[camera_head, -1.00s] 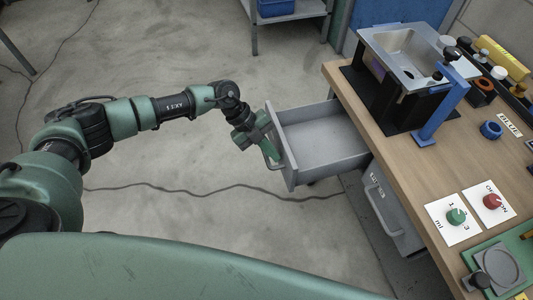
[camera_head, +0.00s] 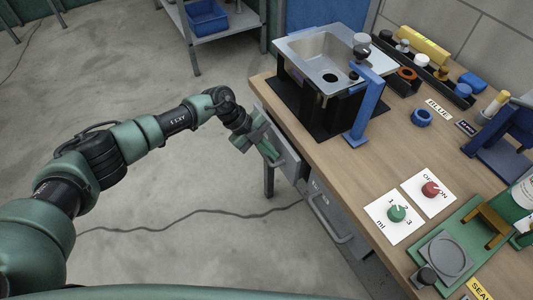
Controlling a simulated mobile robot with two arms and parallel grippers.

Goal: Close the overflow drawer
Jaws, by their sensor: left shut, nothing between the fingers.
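My right gripper is not in view.
On the wooden bench (camera_head: 340,180) stand a sink unit (camera_head: 328,62), a blue post (camera_head: 366,105), dial cards and a green tray (camera_head: 462,235). A cable (camera_head: 190,212) lies on the open floor.

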